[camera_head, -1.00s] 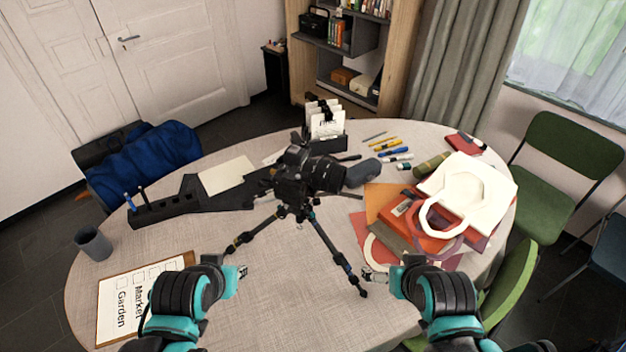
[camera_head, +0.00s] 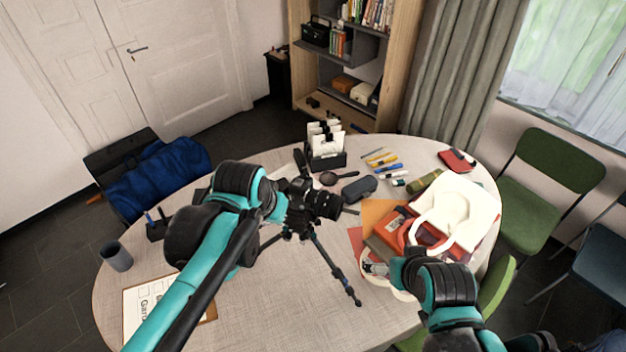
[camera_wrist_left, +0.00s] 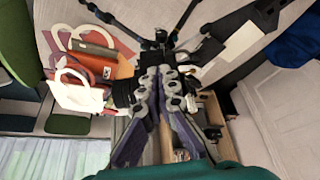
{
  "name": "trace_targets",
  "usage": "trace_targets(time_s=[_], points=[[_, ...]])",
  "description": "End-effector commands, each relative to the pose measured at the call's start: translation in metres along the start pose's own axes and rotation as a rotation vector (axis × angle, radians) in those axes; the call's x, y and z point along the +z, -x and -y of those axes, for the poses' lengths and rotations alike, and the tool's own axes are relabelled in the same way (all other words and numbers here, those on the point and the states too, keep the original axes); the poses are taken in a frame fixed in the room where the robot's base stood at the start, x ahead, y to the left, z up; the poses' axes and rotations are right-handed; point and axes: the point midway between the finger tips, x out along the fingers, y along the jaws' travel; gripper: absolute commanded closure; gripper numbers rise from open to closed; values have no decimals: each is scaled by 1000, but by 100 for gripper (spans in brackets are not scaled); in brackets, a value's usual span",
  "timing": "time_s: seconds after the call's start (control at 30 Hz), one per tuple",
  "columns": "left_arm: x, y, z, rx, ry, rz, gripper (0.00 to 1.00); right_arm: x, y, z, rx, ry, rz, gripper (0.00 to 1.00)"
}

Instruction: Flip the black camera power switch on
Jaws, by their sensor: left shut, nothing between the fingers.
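The black camera (camera_head: 322,205) stands upright on a black tripod (camera_head: 330,262) in the middle of the table, its lens facing right. My left arm reaches across to the camera's left side and hides part of its body; the power switch cannot be made out. In the left wrist view my left gripper (camera_wrist_left: 165,80) is shut and empty, close in front of the camera (camera_wrist_left: 125,92), which the fingers partly cover; contact cannot be told. My right gripper (camera_head: 374,268) is low, right of the tripod.
A grey cup (camera_head: 117,256) and a clipboard (camera_head: 137,300) are at left.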

Motion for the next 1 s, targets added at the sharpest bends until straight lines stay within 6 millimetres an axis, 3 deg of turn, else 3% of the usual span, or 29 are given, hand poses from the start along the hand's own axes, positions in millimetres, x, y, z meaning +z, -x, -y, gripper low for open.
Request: trace_targets(time_s=[0.03, 0.1, 0.3, 0.83, 1.0], points=[[-22, 18, -10, 12, -25, 17, 100, -14, 20, 0, 0, 0, 0, 0], [-40, 26, -22, 25, -53, 39, 100, -23, 32, 0, 0, 0, 0, 0], [-72, 37, -46, 48, -110, 82, 100, -38, 54, 0, 0, 0, 0, 0], [-79, 35, -54, 55, -127, 97, 100, -41, 57, 0, 0, 0, 0, 0], [-78, 19, -54, 55, -127, 96, 100, -38, 54, 0, 0, 0, 0, 0]])
